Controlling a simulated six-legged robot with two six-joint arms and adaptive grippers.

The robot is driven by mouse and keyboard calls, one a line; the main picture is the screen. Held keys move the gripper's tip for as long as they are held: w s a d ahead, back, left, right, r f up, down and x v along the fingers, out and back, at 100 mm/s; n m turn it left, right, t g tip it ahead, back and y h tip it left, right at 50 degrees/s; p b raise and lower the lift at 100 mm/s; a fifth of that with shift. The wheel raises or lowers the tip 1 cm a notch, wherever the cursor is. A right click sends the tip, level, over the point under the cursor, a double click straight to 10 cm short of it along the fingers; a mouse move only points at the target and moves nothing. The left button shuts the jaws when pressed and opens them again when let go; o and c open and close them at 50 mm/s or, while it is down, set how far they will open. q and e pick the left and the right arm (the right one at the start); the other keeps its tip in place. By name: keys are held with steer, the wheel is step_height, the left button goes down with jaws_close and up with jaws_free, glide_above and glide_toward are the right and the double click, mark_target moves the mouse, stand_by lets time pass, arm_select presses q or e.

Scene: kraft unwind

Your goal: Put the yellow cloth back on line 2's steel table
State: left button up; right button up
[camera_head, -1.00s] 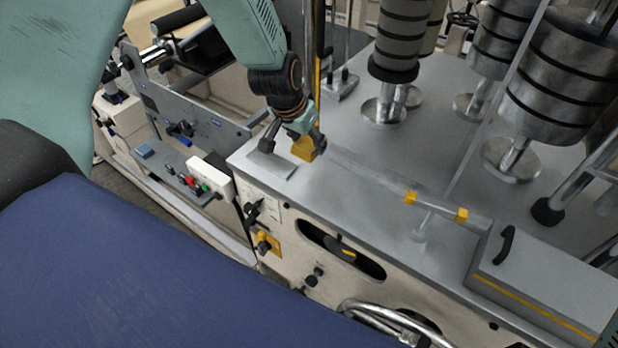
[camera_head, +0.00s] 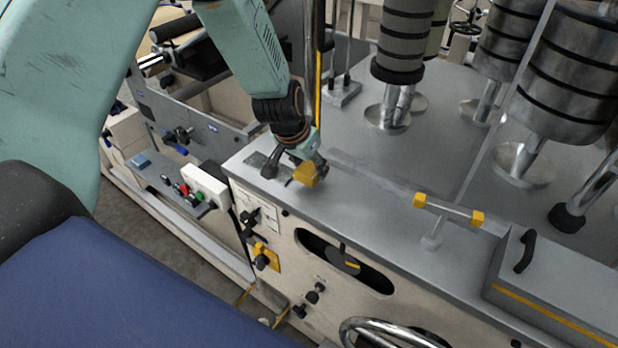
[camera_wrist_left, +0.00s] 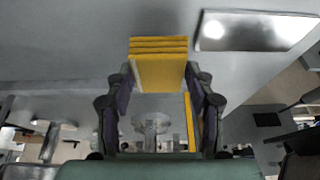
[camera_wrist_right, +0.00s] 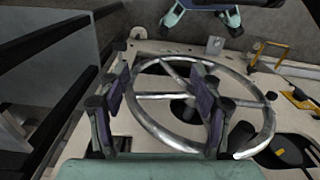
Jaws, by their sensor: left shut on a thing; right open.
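The yellow cloth (camera_head: 306,174) is a small folded block between the fingers of my left gripper (camera_head: 310,168). In the left wrist view the folded cloth (camera_wrist_left: 160,70) shows stacked layers, and both fingers of my left gripper (camera_wrist_left: 160,88) press on its sides. The cloth is low over the front left corner of the grey steel table (camera_head: 330,205); I cannot tell whether it touches the top. My right gripper (camera_wrist_right: 165,98) is open and empty in the right wrist view, in front of a chrome handwheel (camera_wrist_right: 150,122). It does not show in the head view.
A yellow-ended bar (camera_head: 448,210) and a grey box with a black handle (camera_head: 560,275) are on the table to the right. Rollers on round bases (camera_head: 525,165) stand behind. A control panel with coloured buttons (camera_head: 185,190) is left of the table. The front left tabletop is mostly clear.

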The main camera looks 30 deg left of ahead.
mark_target(306, 171)
arm_select(q)
steer(key=f+b, duration=0.2)
steer(key=f, duration=0.1)
steer(key=shift+s+a, duration=0.1)
steer(key=shift+s, duration=0.1)
steer(key=shift+w+f, duration=0.1)
steer(key=shift+w, duration=0.2)
steer(key=shift+s+f+b, duration=0.1)
steer(key=shift+s+b, duration=0.15)
steer(key=shift+b, duration=0.15)
steer(key=o, duration=1.1)
steer(key=shift+w, duration=0.2)
steer(key=shift+s, duration=0.15)
